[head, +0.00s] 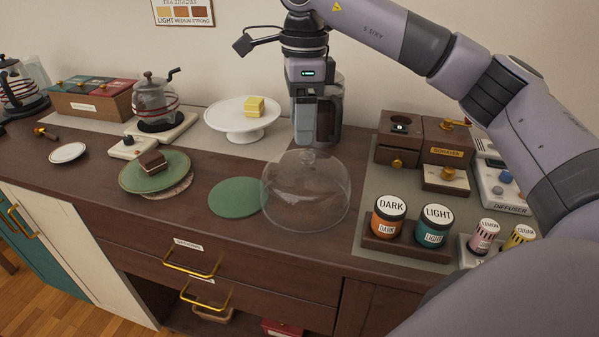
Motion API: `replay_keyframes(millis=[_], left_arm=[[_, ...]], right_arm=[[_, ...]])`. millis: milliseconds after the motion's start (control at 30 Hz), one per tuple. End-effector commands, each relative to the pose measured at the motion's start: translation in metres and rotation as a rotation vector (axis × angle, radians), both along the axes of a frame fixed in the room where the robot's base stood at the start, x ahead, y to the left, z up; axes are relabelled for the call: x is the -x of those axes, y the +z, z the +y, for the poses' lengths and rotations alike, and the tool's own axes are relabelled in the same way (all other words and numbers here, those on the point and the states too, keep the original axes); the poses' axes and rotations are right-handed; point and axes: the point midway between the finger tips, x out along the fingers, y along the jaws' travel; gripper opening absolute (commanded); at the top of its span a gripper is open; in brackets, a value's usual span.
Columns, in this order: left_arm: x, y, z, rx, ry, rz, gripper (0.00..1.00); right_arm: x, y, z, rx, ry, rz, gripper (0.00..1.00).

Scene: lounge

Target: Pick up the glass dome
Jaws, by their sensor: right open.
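The clear glass dome (306,195) with a small knob on top stands upright on the dark wooden counter, right of a green round mat. My right gripper (306,143) points down directly above the dome, its fingers close to the knob. The gripper is open; the view does not show clearly whether the knob is between the fingers. My left gripper is not in view.
Close to the dome are the green mat (236,197) and a white cake stand (239,126) with a yellow cake piece. The dark jar (388,218) and light jar (433,226) stand right of it. A green plate (133,179) with brown cake lies left.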

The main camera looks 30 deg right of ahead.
Motion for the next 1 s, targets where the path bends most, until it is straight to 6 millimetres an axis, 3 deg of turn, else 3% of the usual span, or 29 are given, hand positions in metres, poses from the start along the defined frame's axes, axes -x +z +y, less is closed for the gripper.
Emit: replay_keyframes(millis=[167,600,867,900,1000], left_arm=[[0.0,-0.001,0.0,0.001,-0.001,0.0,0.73],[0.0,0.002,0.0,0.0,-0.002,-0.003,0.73],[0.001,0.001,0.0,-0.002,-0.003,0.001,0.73],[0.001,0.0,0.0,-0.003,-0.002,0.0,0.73],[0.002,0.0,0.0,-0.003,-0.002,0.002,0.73]], right_arm=[[0.001,-0.003,-0.012,0.039,-0.015,-0.004,0.6],[0.005,-0.06,-0.01,0.035,-0.013,-0.003,0.6],[0.004,-0.065,-0.01,0.035,-0.014,-0.006,0.6],[0.004,-0.065,-0.01,0.035,-0.014,-0.006,0.57],[0.004,-0.065,-0.01,0.035,-0.014,-0.006,0.24]])
